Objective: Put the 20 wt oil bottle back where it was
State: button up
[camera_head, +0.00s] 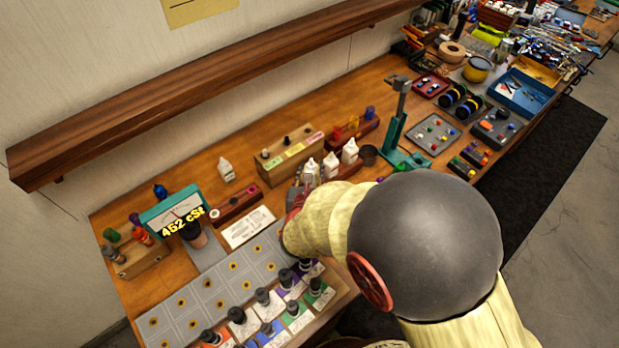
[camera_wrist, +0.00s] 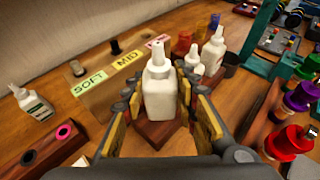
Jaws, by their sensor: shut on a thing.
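A white bottle (camera_wrist: 159,97) with a nozzle cap stands upright between the fingers of my gripper (camera_wrist: 158,100), which is shut on it. No label shows on its near face, so I cannot read its weight. In the head view the held bottle (camera_head: 311,170) is partly hidden by my arm. A dark red-brown wooden rack (camera_wrist: 142,138) lies directly beneath it; I cannot tell whether the bottle touches it. Two similar white bottles stand beside it, a nearer one (camera_head: 331,166) and a farther one (camera_head: 349,151). Another white bottle (camera_head: 225,170) with a green label stands alone on the table at left.
A wooden box with SOFT and MID labels (camera_head: 290,153) stands close behind the held bottle. A dark cup (camera_head: 369,155) and a teal stand (camera_head: 396,130) are to the right. A red-brown holder (camera_head: 237,205) and a 452 cSt gauge (camera_head: 175,212) are at left.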

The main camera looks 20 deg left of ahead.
jog(key=shift+w+a+f, duration=0.25)
jog(key=shift+w+f, duration=0.1)
jog(key=shift+f, duration=0.2)
jog(key=shift+w+a+f, duration=0.25)
jog(key=shift+w+f, duration=0.05)
jog(key=shift+f, duration=0.2)
jog(key=shift+f+b, duration=0.35)
jog(key=shift+f, duration=1.05)
jog(key=shift+f, duration=0.2)
jog(key=o, duration=1.1)
jog(key=shift+o, duration=0.2)
jog(key=shift+r, duration=0.1)
